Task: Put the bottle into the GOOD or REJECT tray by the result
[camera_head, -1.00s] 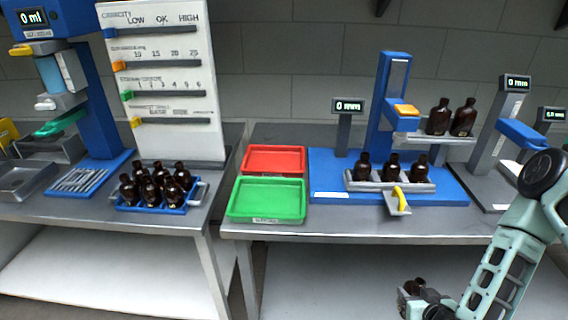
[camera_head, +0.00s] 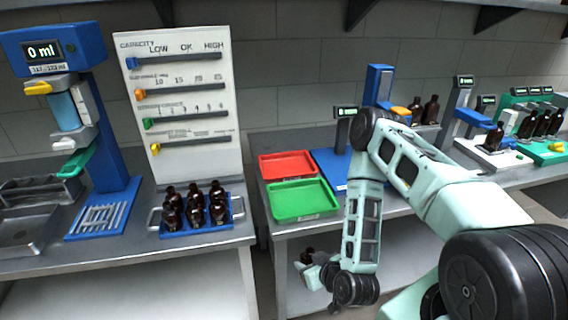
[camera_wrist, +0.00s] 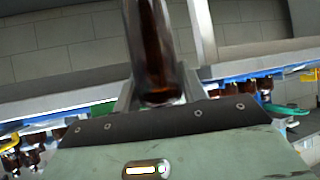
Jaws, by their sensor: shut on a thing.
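A dark amber bottle (camera_wrist: 152,50) stands upright between the fingers of my gripper in the wrist view, close to the camera. My gripper (camera_head: 308,258) is shut on this bottle in the head view, low in front of the bench and below the green tray. Only the bottle's dark top (camera_head: 306,252) shows there. The green tray (camera_head: 302,202) lies at the bench's front left corner, and the red tray (camera_head: 287,165) lies behind it. Both look empty. Any label on the trays is too small to read.
A blue rack (camera_head: 196,226) of several amber bottles stands on the left bench, before a white slider board (camera_head: 180,100). A blue filling stand (camera_head: 112,150) reads 0 ml. A gap separates the benches. My arm hides part of the right bench, where more bottles stand.

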